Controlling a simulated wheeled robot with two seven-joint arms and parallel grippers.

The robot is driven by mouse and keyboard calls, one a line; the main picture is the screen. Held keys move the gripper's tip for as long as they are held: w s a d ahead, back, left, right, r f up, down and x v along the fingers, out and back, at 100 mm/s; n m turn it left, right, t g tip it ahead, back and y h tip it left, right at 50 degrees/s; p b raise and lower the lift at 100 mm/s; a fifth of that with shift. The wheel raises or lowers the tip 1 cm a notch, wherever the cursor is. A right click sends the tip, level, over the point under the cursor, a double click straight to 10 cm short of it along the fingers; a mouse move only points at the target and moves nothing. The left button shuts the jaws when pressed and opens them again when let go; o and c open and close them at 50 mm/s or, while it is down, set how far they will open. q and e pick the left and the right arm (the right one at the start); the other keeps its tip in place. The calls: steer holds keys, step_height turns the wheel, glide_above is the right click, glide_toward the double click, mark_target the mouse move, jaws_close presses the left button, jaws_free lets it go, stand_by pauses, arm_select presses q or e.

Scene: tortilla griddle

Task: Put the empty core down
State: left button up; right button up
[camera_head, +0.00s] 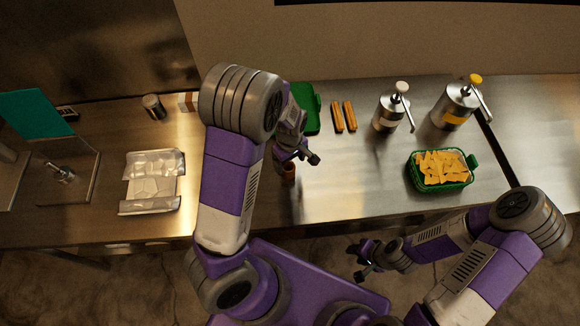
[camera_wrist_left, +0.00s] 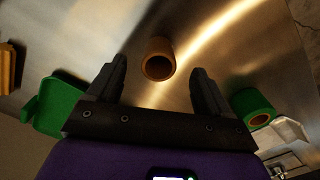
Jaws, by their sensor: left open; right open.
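The empty core (camera_head: 289,173) is a short brown tube on the steel counter, just below my left gripper (camera_head: 298,158) in the head view. In the left wrist view the core (camera_wrist_left: 158,49) shows its open end and appears to stand upright on the counter. It lies ahead of and between the two open fingers of my left gripper (camera_wrist_left: 160,75), with space on both sides; nothing is held. My right gripper (camera_head: 363,262) is open and empty, in front of the counter edge.
A green roll with a brown core (camera_wrist_left: 252,107) stands nearby. A green container (camera_head: 309,112) is partly hidden behind my left arm. Orange bars (camera_head: 344,116), two pump dispensers (camera_head: 391,108) and a green chip basket (camera_head: 441,188) stand right. A clear tray (camera_head: 152,182) lies left.

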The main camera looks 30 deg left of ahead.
arm_select(q)
step_height(320, 180, up, 6)
steer(key=shift+f+p, duration=0.15)
steer(key=shift+p, duration=0.15)
stand_by(0.4)
